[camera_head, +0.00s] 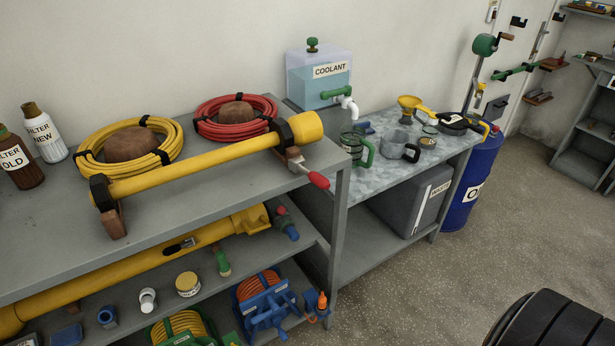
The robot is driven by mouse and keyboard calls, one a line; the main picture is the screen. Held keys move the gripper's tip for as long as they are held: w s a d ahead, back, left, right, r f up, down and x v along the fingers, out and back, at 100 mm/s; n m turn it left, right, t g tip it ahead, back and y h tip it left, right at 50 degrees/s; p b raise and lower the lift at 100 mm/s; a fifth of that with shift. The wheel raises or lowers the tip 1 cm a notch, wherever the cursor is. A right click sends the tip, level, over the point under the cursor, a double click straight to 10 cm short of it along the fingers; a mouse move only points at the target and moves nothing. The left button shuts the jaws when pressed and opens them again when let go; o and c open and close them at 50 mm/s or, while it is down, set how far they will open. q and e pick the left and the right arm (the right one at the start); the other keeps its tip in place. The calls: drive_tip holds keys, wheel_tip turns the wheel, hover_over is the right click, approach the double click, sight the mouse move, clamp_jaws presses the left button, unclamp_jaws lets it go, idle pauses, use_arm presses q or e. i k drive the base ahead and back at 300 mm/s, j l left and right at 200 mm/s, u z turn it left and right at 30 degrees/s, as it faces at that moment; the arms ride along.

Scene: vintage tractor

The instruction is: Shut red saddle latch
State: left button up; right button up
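The red-handled saddle latch (306,172) is at the right end of the long yellow cylinder (210,165) on the top shelf. Its red handle (319,180) sticks out to the lower right, past the shelf's front edge and away from the cylinder. A black strap (285,133) lies over the cylinder above the latch. Whether the strap is fastened cannot be told. A second saddle with a black band and a brown block (115,222) holds the cylinder's left end; no red handle shows there. Neither of my grippers is in view.
Yellow (90,160) and red (207,118) hose coils lie behind the cylinder. Lower shelves hold a yellow tube (120,272), reels and jars. A coolant tank (318,78) and jugs stand right. A black ribbed, tyre-like object (555,322) is bottom right; floor between is clear.

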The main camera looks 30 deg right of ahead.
sight(323, 183)
drive_tip(key=j+z, duration=0.1)
drive_tip(key=z, duration=0.65)
drive_tip(key=i+j, duration=0.05)
